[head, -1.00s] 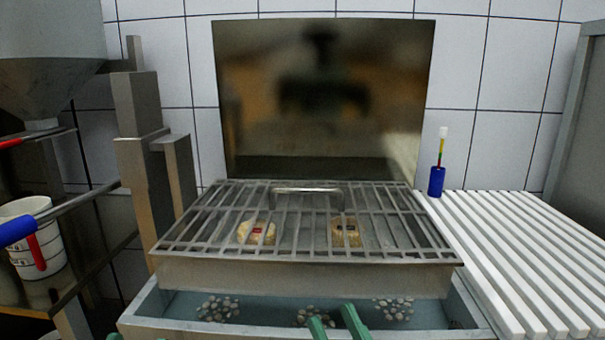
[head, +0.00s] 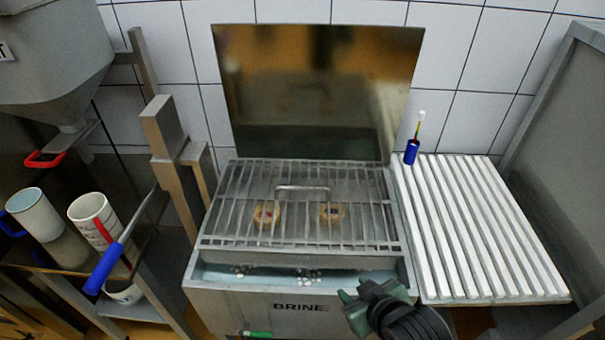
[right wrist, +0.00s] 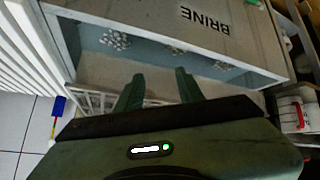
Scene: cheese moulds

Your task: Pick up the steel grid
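The steel grid (head: 230,242) lies flat on top of the brine tank (head: 235,300). Its raised bar handle (head: 303,188) stands near the middle. Two round cheeses (head: 266,213) (head: 332,212) show beneath the bars. My right gripper (head: 358,291) is open and empty, in front of the tank's right front in the head view, nearer to me than the handle. In the right wrist view the two green fingers (right wrist: 158,82) stand apart, with part of the grid (right wrist: 100,101) behind them. My left gripper cannot be made out.
A white slatted rack (head: 480,225) adjoins the tank on the right, with a blue holder (head: 411,152) at its back corner. A steel splash plate (head: 315,90) stands behind. White containers (head: 35,215) (head: 92,210) and a hopper (head: 60,60) are at left.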

